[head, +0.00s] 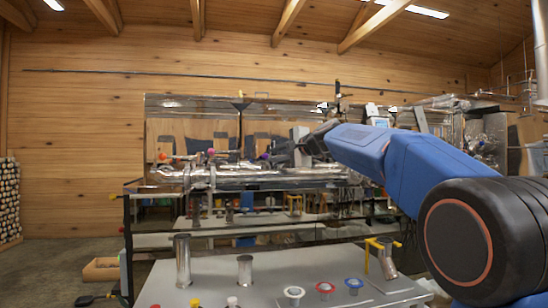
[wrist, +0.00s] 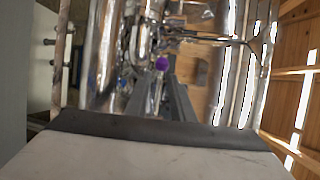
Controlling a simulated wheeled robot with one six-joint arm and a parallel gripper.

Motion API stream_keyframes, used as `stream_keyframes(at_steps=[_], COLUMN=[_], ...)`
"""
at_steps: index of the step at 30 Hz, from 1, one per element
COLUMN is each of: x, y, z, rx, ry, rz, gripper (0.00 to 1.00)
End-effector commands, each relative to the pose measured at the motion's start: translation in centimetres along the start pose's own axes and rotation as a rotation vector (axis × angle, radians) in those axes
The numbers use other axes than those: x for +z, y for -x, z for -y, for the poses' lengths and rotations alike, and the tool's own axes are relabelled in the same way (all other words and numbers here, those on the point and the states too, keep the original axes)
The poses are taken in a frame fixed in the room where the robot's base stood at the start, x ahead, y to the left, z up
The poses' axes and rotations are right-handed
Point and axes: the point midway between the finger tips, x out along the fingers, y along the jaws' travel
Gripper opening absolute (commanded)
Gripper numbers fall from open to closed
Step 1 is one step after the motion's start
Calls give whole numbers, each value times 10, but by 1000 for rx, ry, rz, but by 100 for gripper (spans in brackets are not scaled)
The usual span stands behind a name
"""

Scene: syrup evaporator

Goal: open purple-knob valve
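The purple knob (head: 264,156) sits on the shiny metal pipework of the evaporator (head: 245,178) in the head view. In the wrist view the purple knob (wrist: 162,63) is near the middle, just past the fingertips. My gripper (head: 278,156) is to the right of the knob in the head view, at about the knob's height. In the wrist view my gripper (wrist: 161,82) shows two grey fingers with a gap between them, lined up on the knob. It looks open and empty. I cannot tell whether a fingertip touches the knob. The valve's body is hard to make out.
An orange knob (head: 163,156) and a red knob (head: 211,152) stand on the pipework left of the purple one. In front is a grey table (head: 210,270) with metal cylinders (head: 183,260) and a yellow-handled piece (head: 376,246). Pipes crowd both sides of my gripper.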

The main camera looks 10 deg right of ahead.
Motion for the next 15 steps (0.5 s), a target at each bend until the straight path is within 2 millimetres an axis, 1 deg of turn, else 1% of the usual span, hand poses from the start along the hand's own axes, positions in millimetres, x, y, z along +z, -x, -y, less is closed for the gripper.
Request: stream_keyframes(at_steps=[1, 3, 6, 15], x=[0, 0, 0, 0], y=[-7, -13, -20, -23], z=[0, 0, 0, 0], rx=[0, 0, 0, -1], ry=[1, 1, 1, 1], rz=[0, 0, 0, -1], gripper=[22, 22, 22, 22])
